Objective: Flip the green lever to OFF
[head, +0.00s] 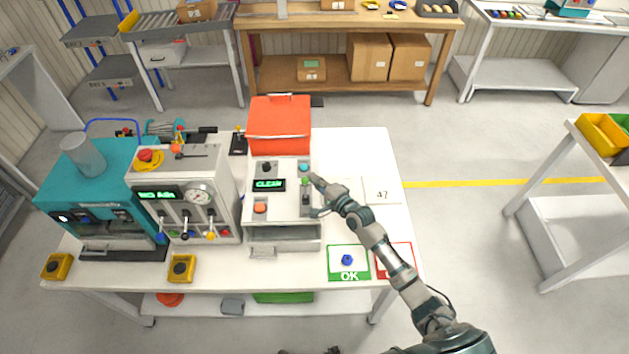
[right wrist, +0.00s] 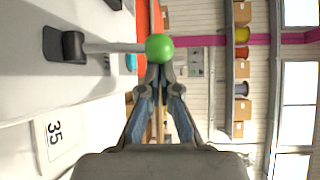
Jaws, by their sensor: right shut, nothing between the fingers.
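The green lever has a ball knob (head: 305,181) on the right part of the white control box (head: 285,228) with the "CLEAN" display. In the right wrist view its green ball (right wrist: 159,48) ends a pale rod that comes from a black base (right wrist: 66,46). My right gripper (head: 314,184) is at the lever in the head view. In the right wrist view its fingertips (right wrist: 160,72) are together with nothing between them, right by the ball; I cannot tell whether they touch it. OFF markings are not readable. My left gripper is not in view.
A teal button (head: 305,167) and an orange button (head: 260,207) are on the same panel. A red lid (head: 280,125) stands behind it. A gauge machine (head: 190,190) is close on the left.

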